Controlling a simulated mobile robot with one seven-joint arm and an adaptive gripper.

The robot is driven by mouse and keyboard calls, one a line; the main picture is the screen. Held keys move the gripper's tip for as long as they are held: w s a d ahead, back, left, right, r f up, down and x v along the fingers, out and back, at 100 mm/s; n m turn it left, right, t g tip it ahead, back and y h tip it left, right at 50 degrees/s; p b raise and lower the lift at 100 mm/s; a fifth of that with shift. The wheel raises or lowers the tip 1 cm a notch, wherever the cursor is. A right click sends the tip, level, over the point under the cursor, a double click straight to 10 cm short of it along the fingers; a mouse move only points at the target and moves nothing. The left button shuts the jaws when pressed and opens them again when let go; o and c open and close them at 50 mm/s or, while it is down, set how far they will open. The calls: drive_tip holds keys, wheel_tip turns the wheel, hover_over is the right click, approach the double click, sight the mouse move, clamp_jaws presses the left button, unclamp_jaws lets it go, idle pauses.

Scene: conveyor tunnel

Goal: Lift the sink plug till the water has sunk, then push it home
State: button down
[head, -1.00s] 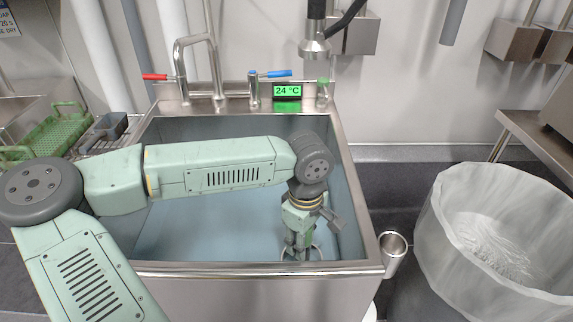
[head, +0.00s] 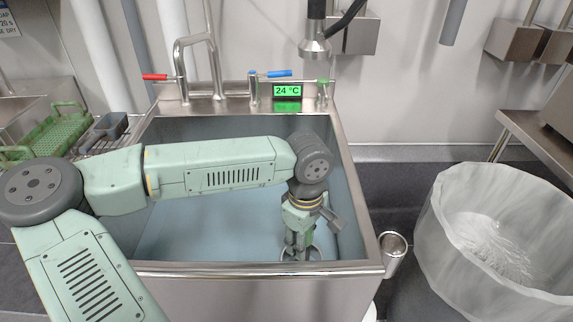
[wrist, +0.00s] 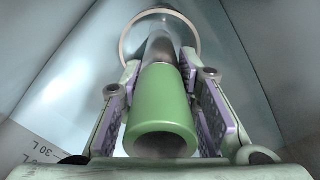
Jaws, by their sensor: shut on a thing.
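The sink plug's green handle (wrist: 162,105) stands between my fingers in the wrist view, with a grey metal stem beyond it. My gripper (wrist: 165,100) is shut on this handle, its purple pads along both sides. In the head view my gripper (head: 299,248) points down into the front right of the steel sink (head: 215,268). A pale ring (wrist: 126,38) surrounds the far end of the stem. I cannot tell whether the plug is seated or raised. Pale blue water (head: 200,225) appears to cover the sink's floor; its exact level is unclear.
A "30 L" mark (wrist: 40,158) shows on the sink wall. Taps and a 24 °C display (head: 288,91) line the back rim. A spray head (head: 315,48) hangs above. A steel cup (head: 393,245) is at the right front edge, and a lined bin (head: 450,235) stands right.

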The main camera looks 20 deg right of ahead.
idle(0.4)
wheel_tip(320, 180, down, 3)
drive_tip(key=b, duration=0.4)
drive_tip(key=shift+f, duration=0.1)
idle(0.4)
drive_tip(key=c, duration=1.1)
unclamp_jaws()
wheel_tip(320, 180, up, 12)
drive_tip(key=shift+r, duration=0.1)
